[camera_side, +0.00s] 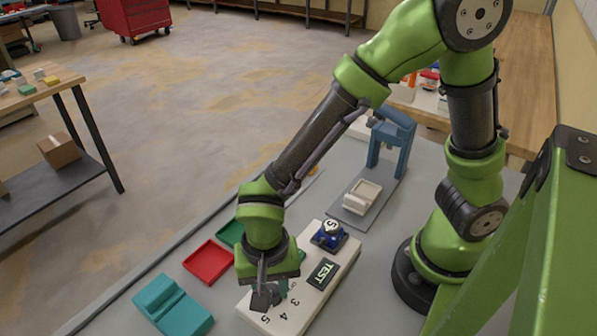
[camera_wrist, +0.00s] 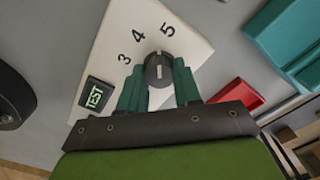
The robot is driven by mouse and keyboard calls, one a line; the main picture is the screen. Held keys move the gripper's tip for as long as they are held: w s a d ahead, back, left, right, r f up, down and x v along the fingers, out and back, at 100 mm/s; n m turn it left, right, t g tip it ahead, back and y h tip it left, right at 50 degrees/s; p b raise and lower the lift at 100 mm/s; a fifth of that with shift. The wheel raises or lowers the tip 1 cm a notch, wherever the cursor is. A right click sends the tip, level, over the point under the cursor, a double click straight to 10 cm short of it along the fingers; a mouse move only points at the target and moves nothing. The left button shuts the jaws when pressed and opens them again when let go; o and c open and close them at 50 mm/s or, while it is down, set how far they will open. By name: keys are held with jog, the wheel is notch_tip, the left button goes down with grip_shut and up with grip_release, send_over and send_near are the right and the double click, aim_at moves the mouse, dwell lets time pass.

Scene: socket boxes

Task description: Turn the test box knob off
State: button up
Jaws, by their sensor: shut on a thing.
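The test box (camera_side: 335,283) is a long white block lying on the grey bench. It has a dark TEST label (camera_side: 323,273) and the numbers 3, 4 and 5 around the knob. In the wrist view the box (camera_wrist: 135,28) fills the middle, with its label (camera_wrist: 97,94) at left. The round dark grey knob (camera_wrist: 159,67) shows pale marks; its exact setting is hard to tell. My gripper (camera_wrist: 160,80) has its green fingers on either side of the knob and is shut on it. In the side view my gripper (camera_side: 268,288) is low over the box's near end and hides much of the knob.
A blue part (camera_side: 329,234) marked S sits at the box's far end. A red tray (camera_side: 208,261), a green tray (camera_side: 231,232) and a teal block (camera_side: 172,305) lie to the left. A blue stand (camera_side: 390,137) with a cream part (camera_side: 362,196) is behind.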

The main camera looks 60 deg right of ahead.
aim_at(270, 290)
jog(key=n, duration=2.3)
jog(key=shift+n, duration=0.4)
jog(key=o, duration=1.1)
jog(key=shift+c, duration=0.2)
notch_tip(270, 290, up, 17)
